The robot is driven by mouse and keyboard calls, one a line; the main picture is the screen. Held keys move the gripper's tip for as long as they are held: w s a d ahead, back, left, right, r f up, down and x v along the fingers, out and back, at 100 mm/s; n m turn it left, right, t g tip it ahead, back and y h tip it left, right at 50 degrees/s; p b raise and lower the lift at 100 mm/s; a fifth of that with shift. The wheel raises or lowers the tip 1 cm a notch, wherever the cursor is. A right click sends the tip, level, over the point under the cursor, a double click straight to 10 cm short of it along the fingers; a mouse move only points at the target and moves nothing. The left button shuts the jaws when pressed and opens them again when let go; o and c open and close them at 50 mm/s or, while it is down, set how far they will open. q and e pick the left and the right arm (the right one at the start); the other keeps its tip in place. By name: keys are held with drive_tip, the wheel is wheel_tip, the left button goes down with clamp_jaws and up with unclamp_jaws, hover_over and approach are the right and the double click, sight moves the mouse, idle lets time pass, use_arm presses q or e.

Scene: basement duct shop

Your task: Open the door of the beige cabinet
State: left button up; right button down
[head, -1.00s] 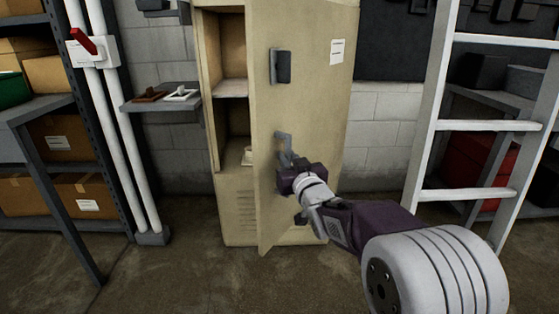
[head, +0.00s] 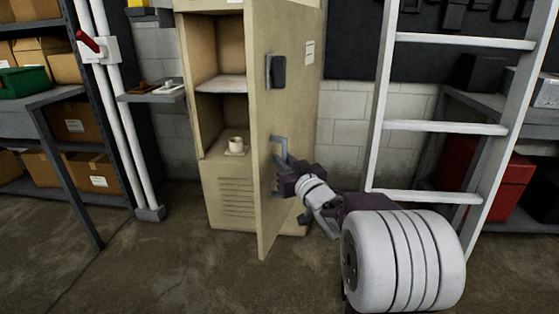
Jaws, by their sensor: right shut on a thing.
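The beige cabinet (head: 225,190) stands against the block wall. Its door (head: 287,110) is swung partly open, hinged on the right, and shelves show inside. A grey handle (head: 279,147) sits on the outer face of the door. My right gripper (head: 284,163) is shut on the handle; the fingertips are small and partly hidden by the wrist. A dark latch box (head: 277,71) is fixed higher on the door. My left gripper is not in view.
A cup (head: 236,143) stands inside the cabinet on the lower shelf. A white ladder (head: 447,127) stands at right, with a red box (head: 488,180) behind it. White pipes (head: 113,110) and shelving with cartons are at left. Floor in front of the cabinet is clear.

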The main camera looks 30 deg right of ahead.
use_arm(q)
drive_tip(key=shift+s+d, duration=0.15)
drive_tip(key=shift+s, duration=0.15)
use_arm(e)
drive_tip(key=shift+s+f, duration=0.15)
drive_tip(key=c, duration=1.4)
unclamp_jaws()
drive_tip(key=shift+c, duration=0.2)
drive_tip(key=shift+s+r, duration=0.15)
drive_tip(key=shift+r, duration=0.05)
